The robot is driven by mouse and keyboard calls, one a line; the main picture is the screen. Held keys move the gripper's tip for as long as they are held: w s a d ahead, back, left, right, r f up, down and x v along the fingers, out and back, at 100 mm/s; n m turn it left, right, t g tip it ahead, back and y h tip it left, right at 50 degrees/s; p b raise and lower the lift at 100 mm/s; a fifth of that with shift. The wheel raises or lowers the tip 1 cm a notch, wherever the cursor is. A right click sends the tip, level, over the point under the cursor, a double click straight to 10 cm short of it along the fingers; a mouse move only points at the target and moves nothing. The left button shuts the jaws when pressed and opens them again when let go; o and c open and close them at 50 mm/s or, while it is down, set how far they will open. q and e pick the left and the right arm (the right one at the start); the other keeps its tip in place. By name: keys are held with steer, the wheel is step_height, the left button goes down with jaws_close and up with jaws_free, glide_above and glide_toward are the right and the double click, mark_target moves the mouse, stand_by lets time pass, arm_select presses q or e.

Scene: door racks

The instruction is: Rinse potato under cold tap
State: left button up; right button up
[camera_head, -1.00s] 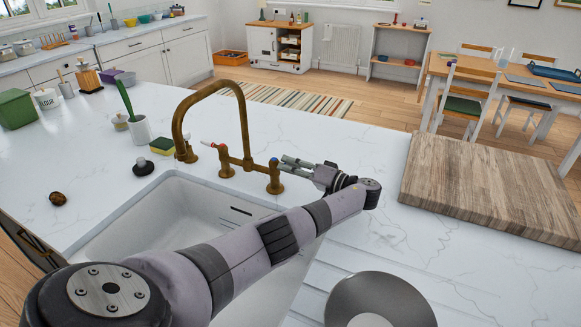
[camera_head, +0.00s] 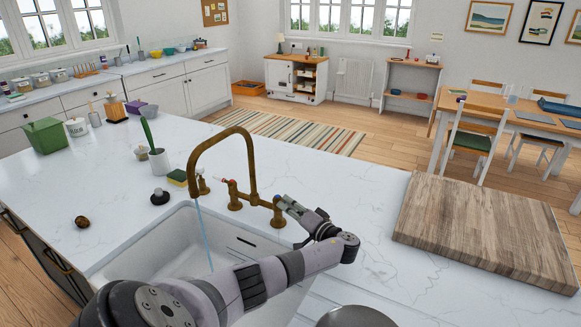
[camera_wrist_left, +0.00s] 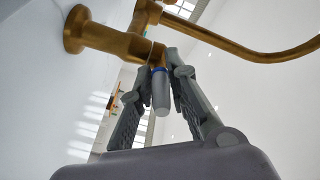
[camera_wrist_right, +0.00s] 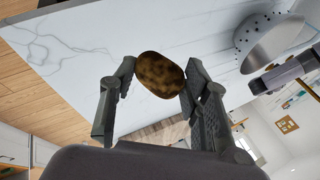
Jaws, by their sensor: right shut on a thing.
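The brass tap (camera_head: 247,165) stands at the far rim of the white sink (camera_head: 135,248). A thin stream of water (camera_head: 203,232) runs from its spout into the sink. My left gripper (camera_head: 286,206) is at the tap's right side. In the left wrist view, the fingers of my left gripper (camera_wrist_left: 158,70) stand apart on either side of the grey tap lever with a blue ring (camera_wrist_left: 161,92). In the right wrist view, my right gripper (camera_wrist_right: 158,82) is shut on a brown potato (camera_wrist_right: 160,74). My right arm is outside the head view.
A small brown roundish object (camera_head: 82,222) lies on the counter left of the sink. A black-topped stopper (camera_head: 159,197) and a yellow-green sponge (camera_head: 177,177) are behind the sink. A large wooden board (camera_head: 485,228) lies on the right. A colander (camera_wrist_right: 268,45) shows in the right wrist view.

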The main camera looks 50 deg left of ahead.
arm_select(q)
steer(key=o, duration=0.5)
steer(key=d, duration=0.7)
steer(key=shift+w+d, duration=0.1)
steer(key=shift+d, duration=0.2)
